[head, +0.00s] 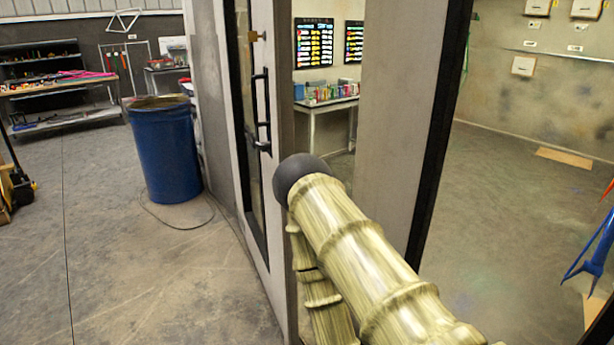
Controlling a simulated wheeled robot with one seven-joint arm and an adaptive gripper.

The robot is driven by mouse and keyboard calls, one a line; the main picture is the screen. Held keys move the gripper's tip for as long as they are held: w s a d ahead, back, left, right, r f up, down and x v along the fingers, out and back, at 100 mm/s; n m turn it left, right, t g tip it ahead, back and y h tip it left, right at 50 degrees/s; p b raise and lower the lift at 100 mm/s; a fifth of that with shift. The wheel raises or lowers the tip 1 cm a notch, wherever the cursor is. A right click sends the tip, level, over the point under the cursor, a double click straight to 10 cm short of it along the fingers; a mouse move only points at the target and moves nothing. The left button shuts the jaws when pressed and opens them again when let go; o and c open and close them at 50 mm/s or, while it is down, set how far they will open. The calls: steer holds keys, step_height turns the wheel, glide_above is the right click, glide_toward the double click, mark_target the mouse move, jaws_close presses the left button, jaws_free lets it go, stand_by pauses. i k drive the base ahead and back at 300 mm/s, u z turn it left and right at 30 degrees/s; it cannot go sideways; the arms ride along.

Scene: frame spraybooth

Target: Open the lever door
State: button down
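The door (283,210) is a pale-framed leaf with a dark-edged glass panel, seen at a steep angle left of centre. A black handle with an upright bar and a lever-like part below (263,110) is on its face. A gap shows between the door's right edge and the pale post (385,120), with a room visible through it, so the door appears to stand ajar. My arm rises from the lower right, its dark rounded joint in front of the gap and covering the lower opening. My gripper is not in view.
A blue barrel (165,150) stands on the floor left of the door. Workbenches (60,90) line the far left wall. A table with paint cans (328,104) shows through the gap. A blue frame (592,250) is at the far right. The left floor is mostly clear.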

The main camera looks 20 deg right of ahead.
mark_target(271, 79)
steer(key=z, duration=0.8)
steer(key=i, duration=1.1)
steer(key=u, duration=0.15)
